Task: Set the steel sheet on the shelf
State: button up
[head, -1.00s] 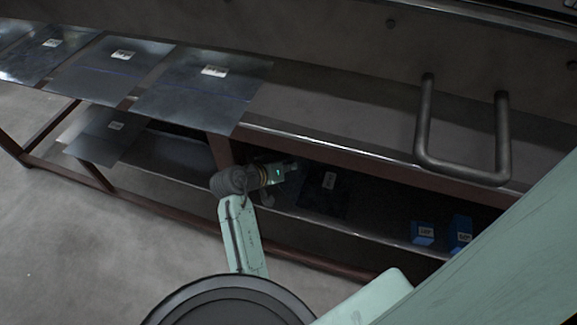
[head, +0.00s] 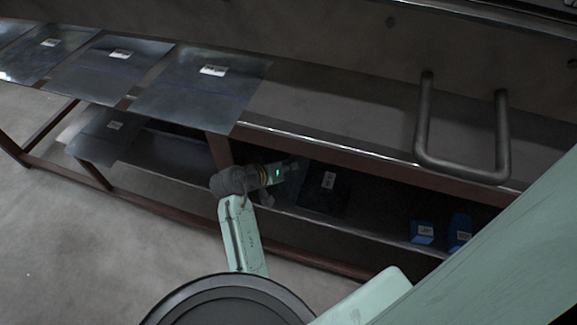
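A dark steel sheet (head: 325,197) with a white label is inside the right bay of the lower shelf (head: 375,225), under the bench top. My gripper (head: 297,168) reaches into that bay at the sheet's left side. Its fingers are in shadow, so I cannot tell whether they touch or hold the sheet. Another labelled steel sheet (head: 106,134) lies at the left part of the lower shelf, sticking out over its front edge. Several more labelled sheets lie on the bench top, the nearest one (head: 200,90) overhanging the front edge.
Two blue boxes (head: 422,232) (head: 460,230) stand at the right of the lower shelf. A red-brown post (head: 219,150) stands just left of my gripper. The floor at left is clear.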

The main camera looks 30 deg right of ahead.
jog(key=o, duration=0.3)
jog(key=shift+o, duration=0.2)
jog(key=v, duration=1.2)
